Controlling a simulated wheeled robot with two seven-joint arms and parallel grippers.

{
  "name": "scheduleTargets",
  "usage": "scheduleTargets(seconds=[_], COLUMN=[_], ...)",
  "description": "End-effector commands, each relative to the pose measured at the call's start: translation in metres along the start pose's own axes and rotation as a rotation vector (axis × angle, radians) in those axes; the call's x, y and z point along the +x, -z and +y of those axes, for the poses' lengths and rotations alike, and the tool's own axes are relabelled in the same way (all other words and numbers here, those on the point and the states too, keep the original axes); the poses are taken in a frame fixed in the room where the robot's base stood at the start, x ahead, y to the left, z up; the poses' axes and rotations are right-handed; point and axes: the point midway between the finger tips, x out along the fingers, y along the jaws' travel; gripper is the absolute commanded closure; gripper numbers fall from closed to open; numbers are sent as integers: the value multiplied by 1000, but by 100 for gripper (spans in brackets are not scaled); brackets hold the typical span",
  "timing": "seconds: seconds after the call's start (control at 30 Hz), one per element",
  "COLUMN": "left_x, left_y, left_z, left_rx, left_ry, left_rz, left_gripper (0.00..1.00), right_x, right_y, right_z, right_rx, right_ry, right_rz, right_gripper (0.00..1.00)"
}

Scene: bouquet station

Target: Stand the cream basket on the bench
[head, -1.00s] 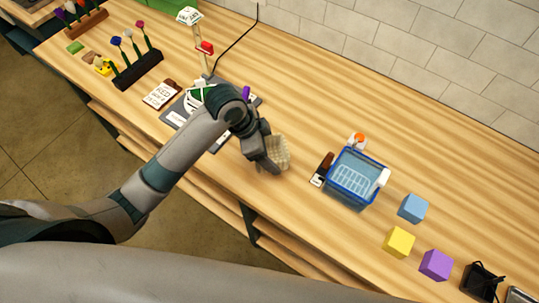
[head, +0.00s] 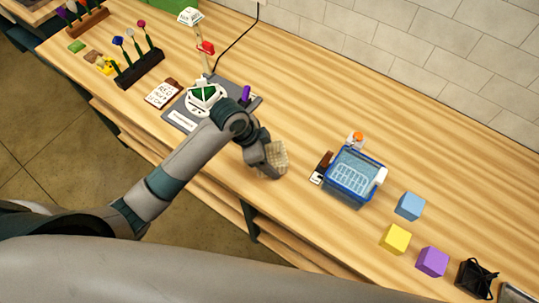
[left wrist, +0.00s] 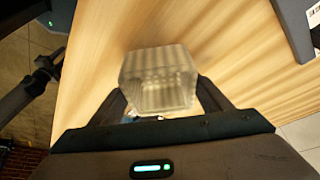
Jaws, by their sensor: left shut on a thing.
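The cream basket (head: 279,156) is a small pale woven box near the front middle of the bench (head: 330,95). My left gripper (head: 264,158) is shut on it, and its dark body covers the basket's left side in the head view. In the left wrist view the basket (left wrist: 158,72) sits between the two fingers, with wood behind it. I cannot tell whether its base touches the bench or hangs just above it. My right gripper is in neither view.
A blue basket (head: 352,190) stands to the right, with blue (head: 409,206), yellow (head: 395,239) and purple (head: 432,262) cubes beyond. A grey board (head: 180,117) carrying a white-and-green item (head: 205,94) lies to the left.

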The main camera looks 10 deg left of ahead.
Motion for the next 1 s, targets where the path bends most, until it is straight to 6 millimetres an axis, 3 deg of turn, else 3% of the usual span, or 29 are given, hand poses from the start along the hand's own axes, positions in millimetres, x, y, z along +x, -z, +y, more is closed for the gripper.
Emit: scheduleTargets(seconds=[0.23, 0.27, 0.3, 0.33, 0.77, 1.0], left_x=[3, 3, 3, 3, -1, -25], left_y=[-2, -2, -2, -2, 0, -1], left_z=[0, 0, 0, 0, 0, -1], left_rx=[0, 0, 0, 0, 0, 2], left_ry=[0, 0, 0, 0, 1, 4], left_rz=[-1, -1, -1, -1, 0, 0], left_gripper=[53, 21, 12, 10, 10, 10], right_x=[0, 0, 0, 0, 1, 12], right_y=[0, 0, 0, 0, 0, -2], right_z=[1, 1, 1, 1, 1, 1], right_rx=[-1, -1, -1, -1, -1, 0], right_ry=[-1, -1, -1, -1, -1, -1], right_rz=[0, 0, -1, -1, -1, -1], right_gripper=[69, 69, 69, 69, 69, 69])
